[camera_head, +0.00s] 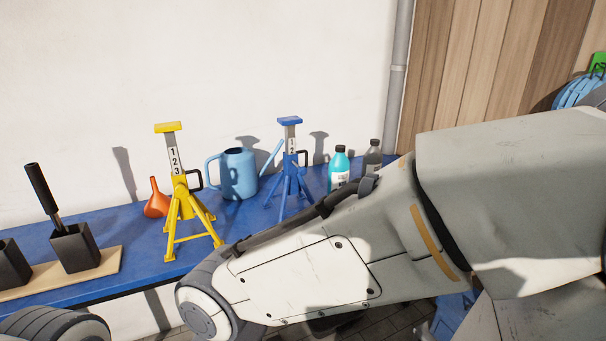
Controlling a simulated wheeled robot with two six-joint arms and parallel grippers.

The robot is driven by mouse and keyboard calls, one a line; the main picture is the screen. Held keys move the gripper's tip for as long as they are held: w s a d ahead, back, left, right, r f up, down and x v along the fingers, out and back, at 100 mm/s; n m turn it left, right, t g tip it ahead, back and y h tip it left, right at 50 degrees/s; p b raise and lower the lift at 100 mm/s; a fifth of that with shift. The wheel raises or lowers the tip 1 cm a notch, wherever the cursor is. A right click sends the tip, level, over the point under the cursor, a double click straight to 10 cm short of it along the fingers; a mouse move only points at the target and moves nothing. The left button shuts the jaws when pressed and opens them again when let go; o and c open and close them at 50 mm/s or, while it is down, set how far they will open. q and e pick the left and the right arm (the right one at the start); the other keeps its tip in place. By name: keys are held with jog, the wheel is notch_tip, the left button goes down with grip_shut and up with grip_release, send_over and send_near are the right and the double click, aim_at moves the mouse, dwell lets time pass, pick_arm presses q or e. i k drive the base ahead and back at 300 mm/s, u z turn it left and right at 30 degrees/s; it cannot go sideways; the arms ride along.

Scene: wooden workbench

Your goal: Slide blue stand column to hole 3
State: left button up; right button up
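The blue stand (290,178) stands upright on the blue bench top, right of the middle. Its column (291,138) is raised out of the legs, with a flat blue head on top. The numbers 1 and 2 show on the column; nothing below 2 is readable. A dark handle sits at the stand's right side. My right arm crosses the front of the view, below and right of the stand. Neither gripper is in the picture. A rounded part of my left arm shows at the bottom left.
A yellow stand (186,205) with numbers 1, 2 and 3 stands left of a blue watering can (238,174). An orange funnel (157,202), a turquoise bottle (339,168) and a grey bottle (373,157) are nearby. Black blocks (75,248) sit on a board at left.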

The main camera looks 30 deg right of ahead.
aim_at(289, 122)
jog(key=u, duration=0.05)
jog(key=k, duration=0.4)
jog(key=z, duration=0.65)
jog(key=i, duration=1)
jog(key=z, duration=0.15)
